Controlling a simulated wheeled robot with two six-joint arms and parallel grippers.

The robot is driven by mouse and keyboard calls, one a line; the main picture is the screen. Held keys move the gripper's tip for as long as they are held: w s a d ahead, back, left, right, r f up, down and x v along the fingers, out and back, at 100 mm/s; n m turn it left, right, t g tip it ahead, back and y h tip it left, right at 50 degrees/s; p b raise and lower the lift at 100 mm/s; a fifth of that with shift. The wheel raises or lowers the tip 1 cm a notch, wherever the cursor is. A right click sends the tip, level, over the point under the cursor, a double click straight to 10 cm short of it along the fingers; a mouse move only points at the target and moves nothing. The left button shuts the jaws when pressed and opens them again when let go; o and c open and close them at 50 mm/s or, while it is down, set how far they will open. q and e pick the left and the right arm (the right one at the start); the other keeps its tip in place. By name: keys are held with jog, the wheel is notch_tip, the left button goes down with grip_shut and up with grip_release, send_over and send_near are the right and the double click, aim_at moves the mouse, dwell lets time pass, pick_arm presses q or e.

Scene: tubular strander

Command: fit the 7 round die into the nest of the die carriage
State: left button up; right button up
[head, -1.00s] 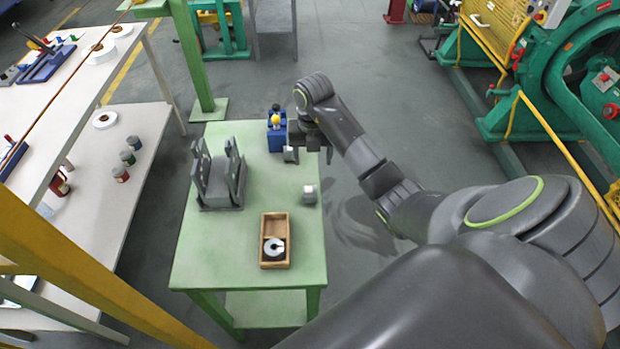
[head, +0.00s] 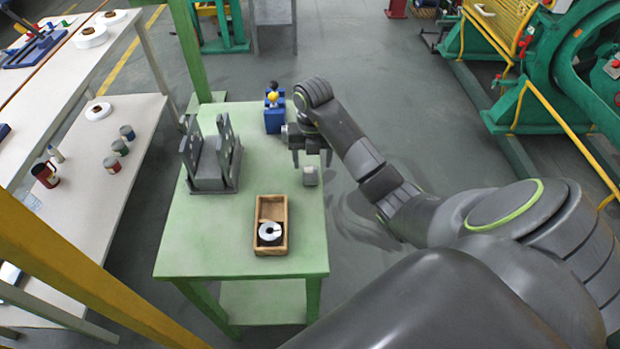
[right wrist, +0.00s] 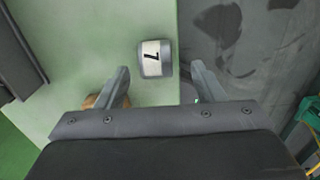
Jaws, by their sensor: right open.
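The 7 round die (head: 310,176) is a small grey piece standing on the green table near its right edge. The right wrist view shows its white label with a black 7 (right wrist: 153,58). My right gripper (head: 311,160) is open and empty just behind the die in the head view. In the right wrist view its fingers (right wrist: 159,76) lie left and right of the die, slightly short of it in the picture. A grey fixture with two upright notched plates (head: 211,180), seemingly the die carriage, stands on the table's left side. Its nest is not clear. My left gripper is not seen.
A blue block with a yellow knob (head: 274,118) stands at the back, close to my right gripper. The table middle is clear.

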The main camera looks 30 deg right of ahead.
aim_at(310, 169)
jog(key=shift+a+f+b, duration=0.15)
jog(key=shift+f+b, duration=0.4)
jog(key=shift+f, duration=0.15)
jog(key=shift+a+f+b, duration=0.2)
jog(key=shift+f+b, duration=0.55)
jog(key=shift+f, duration=1.1)
jog(key=shift+c, duration=0.3)
jog(key=c, duration=1.2)
jog(key=shift+w+r, duration=0.1)
grip_shut()
